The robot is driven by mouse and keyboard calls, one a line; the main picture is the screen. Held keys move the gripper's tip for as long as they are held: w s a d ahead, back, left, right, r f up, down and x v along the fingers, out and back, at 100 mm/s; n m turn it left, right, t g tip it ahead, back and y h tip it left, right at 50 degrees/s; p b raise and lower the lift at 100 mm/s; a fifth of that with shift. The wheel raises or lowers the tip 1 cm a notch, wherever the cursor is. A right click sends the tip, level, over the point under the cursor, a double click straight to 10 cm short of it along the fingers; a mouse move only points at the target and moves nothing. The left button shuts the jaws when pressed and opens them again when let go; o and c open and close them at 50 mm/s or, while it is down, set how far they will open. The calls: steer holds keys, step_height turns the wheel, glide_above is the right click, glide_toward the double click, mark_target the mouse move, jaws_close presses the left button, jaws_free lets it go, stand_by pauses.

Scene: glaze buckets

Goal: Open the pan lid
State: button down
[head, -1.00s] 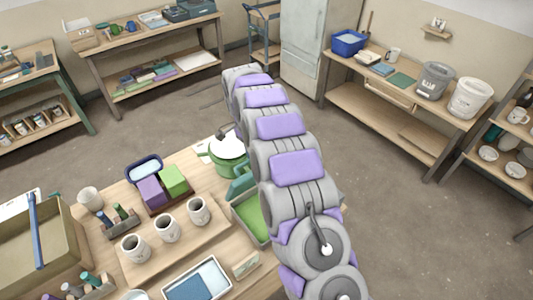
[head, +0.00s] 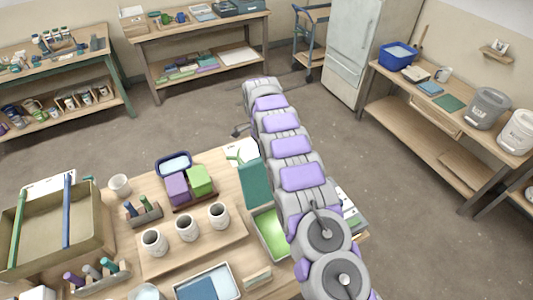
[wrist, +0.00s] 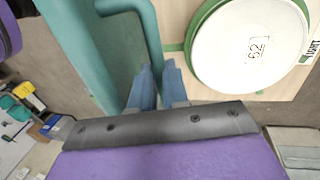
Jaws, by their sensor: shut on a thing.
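The pan (head: 272,232) is a shallow rectangular tray with a bright green inside, on the near wooden table. Its teal lid (head: 255,183) stands steeply raised at the pan's back edge, partly behind my arm. In the wrist view the teal lid (wrist: 78,45) fills the upper left, with a tubular teal handle (wrist: 149,40) along it. My gripper (wrist: 158,88) has its blue fingers shut on the lower part of this handle. In the head view my arm hides the gripper and the grasp.
White cups (head: 187,228), purple and green blocks (head: 199,180), a blue-white tray (head: 208,286) and a wide tan bin (head: 50,235) crowd the table left of the pan.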

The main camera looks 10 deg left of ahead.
steer(key=shift+w+a+f, duration=0.2)
steer(key=shift+w, duration=0.15)
steer(key=shift+w+a+f, duration=0.15)
steer(key=shift+w, duration=0.2)
steer(key=c, duration=1.1)
jaws_free()
steer(key=shift+w+f, duration=0.15)
steer(key=shift+f, duration=0.05)
steer(key=shift+o, duration=0.4)
steer(key=shift+w+a+f, duration=0.15)
steer(key=shift+w+f, duration=0.05)
steer(key=shift+w, duration=0.05)
steer(key=shift+a+r, duration=0.15)
steer(key=shift+s, duration=0.15)
steer(key=shift+c, duration=0.4)
steer(key=shift+s+d, duration=0.1)
steer(key=shift+d, duration=0.2)
